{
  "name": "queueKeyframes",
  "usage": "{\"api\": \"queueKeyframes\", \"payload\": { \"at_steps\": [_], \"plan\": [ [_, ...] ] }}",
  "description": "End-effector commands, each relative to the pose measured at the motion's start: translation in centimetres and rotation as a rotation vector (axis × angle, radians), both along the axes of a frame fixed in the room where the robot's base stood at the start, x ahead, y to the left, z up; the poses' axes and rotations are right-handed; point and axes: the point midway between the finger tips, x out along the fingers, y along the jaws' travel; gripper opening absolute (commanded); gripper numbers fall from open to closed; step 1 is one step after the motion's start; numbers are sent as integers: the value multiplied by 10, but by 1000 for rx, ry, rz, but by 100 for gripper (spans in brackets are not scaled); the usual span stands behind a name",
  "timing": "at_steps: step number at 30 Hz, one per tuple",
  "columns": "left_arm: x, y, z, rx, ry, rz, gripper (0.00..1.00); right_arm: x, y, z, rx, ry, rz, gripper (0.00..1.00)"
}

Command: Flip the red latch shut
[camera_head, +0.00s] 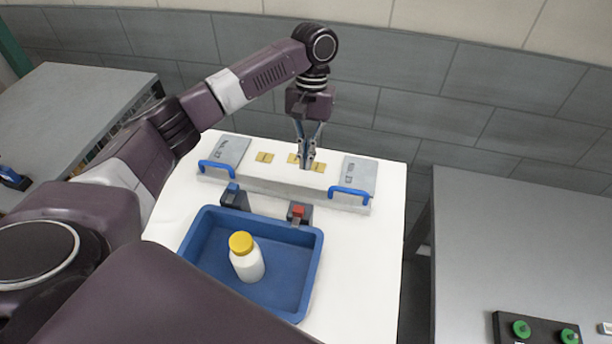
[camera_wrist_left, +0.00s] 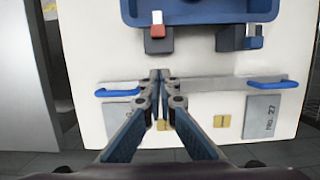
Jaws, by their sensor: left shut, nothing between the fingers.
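The red latch (camera_head: 298,211) sits on a dark base at the far edge of the blue tray, towards its right end. In the left wrist view the red latch (camera_wrist_left: 157,31) is at the top centre, with a pale lever reaching to the tray edge. My left gripper (camera_head: 306,164) is shut and empty, above the grey fixture bar behind the latch. In the left wrist view its fingertips (camera_wrist_left: 160,75) meet below the latch, apart from it. My right gripper is not in view.
A blue tray (camera_head: 312,262) holds a white bottle (camera_head: 248,264) with a yellow cap. A blue latch (camera_head: 234,196) stands left of the red one. The white tabletop (camera_head: 380,240) is clear at right.

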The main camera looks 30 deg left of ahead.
Motion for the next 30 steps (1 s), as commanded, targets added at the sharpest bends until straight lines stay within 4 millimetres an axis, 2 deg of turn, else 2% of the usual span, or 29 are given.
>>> {"api": "queueKeyframes", "payload": {
  "at_steps": [3,6,8,16,30],
  "plan": [
    [4,1,15,0,-2,0,0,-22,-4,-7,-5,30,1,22],
    [6,1,23,0,-2,1,0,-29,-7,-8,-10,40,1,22],
    [6,2,25,0,0,2,0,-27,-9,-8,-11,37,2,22],
    [6,2,27,0,0,1,0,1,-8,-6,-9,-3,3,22],
    [6,2,26,0,0,1,0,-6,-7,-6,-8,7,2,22]
  ]
}}
